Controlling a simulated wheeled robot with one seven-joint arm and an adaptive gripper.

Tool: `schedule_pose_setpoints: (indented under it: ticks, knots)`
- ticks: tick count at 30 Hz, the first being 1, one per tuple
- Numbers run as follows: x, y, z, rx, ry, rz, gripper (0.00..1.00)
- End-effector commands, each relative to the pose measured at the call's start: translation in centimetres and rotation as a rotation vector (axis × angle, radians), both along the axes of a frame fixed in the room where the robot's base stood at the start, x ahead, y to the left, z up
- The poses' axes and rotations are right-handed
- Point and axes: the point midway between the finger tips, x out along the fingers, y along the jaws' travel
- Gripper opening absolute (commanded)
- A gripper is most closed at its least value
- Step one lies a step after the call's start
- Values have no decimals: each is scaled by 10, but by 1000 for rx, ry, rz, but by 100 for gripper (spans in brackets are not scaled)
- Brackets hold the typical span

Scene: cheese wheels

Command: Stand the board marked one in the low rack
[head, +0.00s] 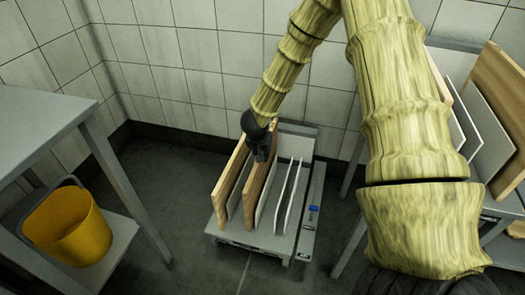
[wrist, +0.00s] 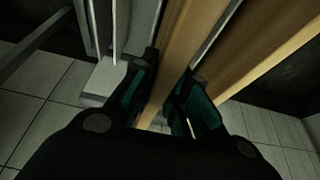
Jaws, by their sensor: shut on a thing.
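The low rack (head: 255,240) stands on the floor with several upright boards and plates in it. My gripper (head: 262,150) is at the top rear of a wooden board (head: 256,188) in the rack. In the wrist view my gripper (wrist: 168,100) is shut on this wooden board (wrist: 180,65), with one finger on each side. The board stands upright between the rack's dividers. Another wooden board (head: 229,172) stands to its left.
Thin pale plates (head: 286,196) stand to the right of the held board. A grey table (head: 40,125) with a yellow bucket (head: 70,228) on its lower shelf is at the left. More boards (head: 480,120) stand on a table at the right, partly behind my arm.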

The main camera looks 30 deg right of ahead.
Motion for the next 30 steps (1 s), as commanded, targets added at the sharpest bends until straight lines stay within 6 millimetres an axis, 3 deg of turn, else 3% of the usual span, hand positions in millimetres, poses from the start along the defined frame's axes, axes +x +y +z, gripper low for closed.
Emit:
schedule_pose_setpoints:
  ticks: [18,30]
  knots:
    - [1,0,-40,-2,-1,1,0]
    - [1,0,-48,-1,-1,0,0]
